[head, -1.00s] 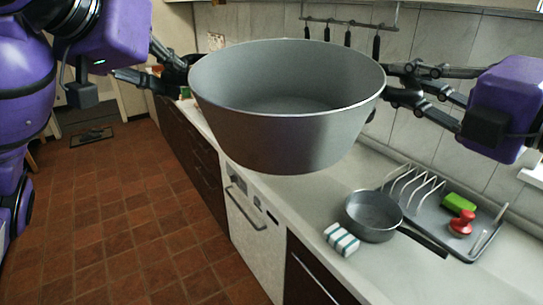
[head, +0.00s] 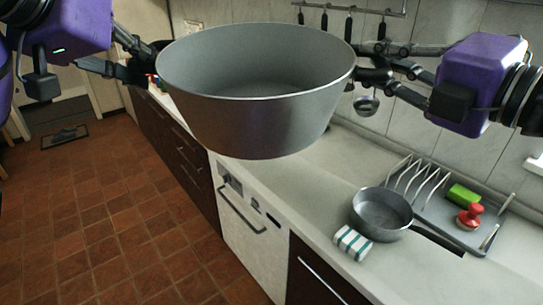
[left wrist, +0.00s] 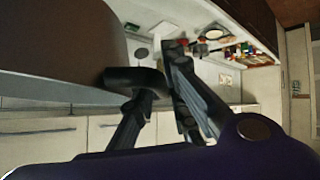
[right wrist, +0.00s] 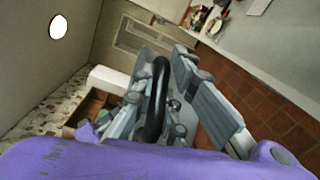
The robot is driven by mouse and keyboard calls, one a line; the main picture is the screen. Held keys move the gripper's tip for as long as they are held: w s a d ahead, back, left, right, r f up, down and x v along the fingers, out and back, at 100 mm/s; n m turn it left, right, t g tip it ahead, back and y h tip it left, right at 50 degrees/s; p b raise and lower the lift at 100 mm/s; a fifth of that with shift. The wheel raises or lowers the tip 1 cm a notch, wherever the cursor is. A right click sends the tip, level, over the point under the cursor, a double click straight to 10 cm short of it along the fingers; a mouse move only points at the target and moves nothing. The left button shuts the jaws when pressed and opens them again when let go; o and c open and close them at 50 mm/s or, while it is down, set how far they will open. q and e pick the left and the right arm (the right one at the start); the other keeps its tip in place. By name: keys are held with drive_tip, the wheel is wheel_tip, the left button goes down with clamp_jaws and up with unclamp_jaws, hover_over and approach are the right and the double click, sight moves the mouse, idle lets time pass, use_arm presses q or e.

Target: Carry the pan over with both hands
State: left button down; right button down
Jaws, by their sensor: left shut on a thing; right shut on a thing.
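A large grey pan (head: 255,125) is held up in the air in the head view, roughly level and seemingly empty. My left gripper (head: 150,66) is at its left side, shut on a dark handle that also shows in the left wrist view between the fingers (left wrist: 160,82). My right gripper (head: 372,72) is at its right side, shut on the other handle. In the right wrist view that handle is a black loop between the fingers (right wrist: 165,95). The pan hides part of the counter and wall behind it.
A ladle (head: 366,105) hangs on the wall. Tiled floor (head: 110,230) is clear at left.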

use_arm(q)
drive_tip(key=shift+s+d+r, duration=0.1)
drive_tip(key=shift+s+d, duration=0.05)
drive_tip(key=shift+d, duration=0.2)
use_arm(e)
drive_tip(key=shift+s+a+r, duration=0.1)
drive_tip(key=shift+s, duration=0.15)
